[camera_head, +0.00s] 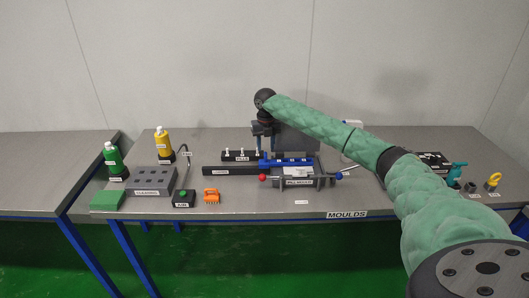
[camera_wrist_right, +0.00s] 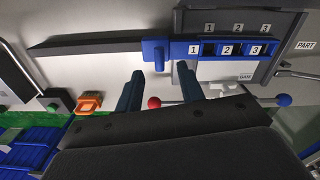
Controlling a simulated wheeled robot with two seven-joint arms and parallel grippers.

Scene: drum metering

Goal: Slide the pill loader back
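The blue pill loader (camera_head: 286,162) sits on a dark rail across the grey pill mould (camera_head: 299,182) in the head view. In the right wrist view the loader (camera_wrist_right: 174,49) carries labels 1, 2 and 3 and has a blue handle post (camera_wrist_right: 160,66) at its left end. My right gripper (camera_head: 264,148) is above the loader's left end in the head view. In the right wrist view its two dark blue fingers (camera_wrist_right: 161,82) are apart, on either side of the post in the picture; I cannot tell whether they touch it. My left gripper is not in view.
The dark rail (camera_wrist_right: 85,43) runs left, clear of other things. A red ball (camera_wrist_right: 154,102) and a blue ball (camera_wrist_right: 284,100) are at the mould's ends. A grey cleaning block (camera_head: 150,181), an orange clip (camera_head: 211,196) and a black rack (camera_head: 240,155) stand nearby.

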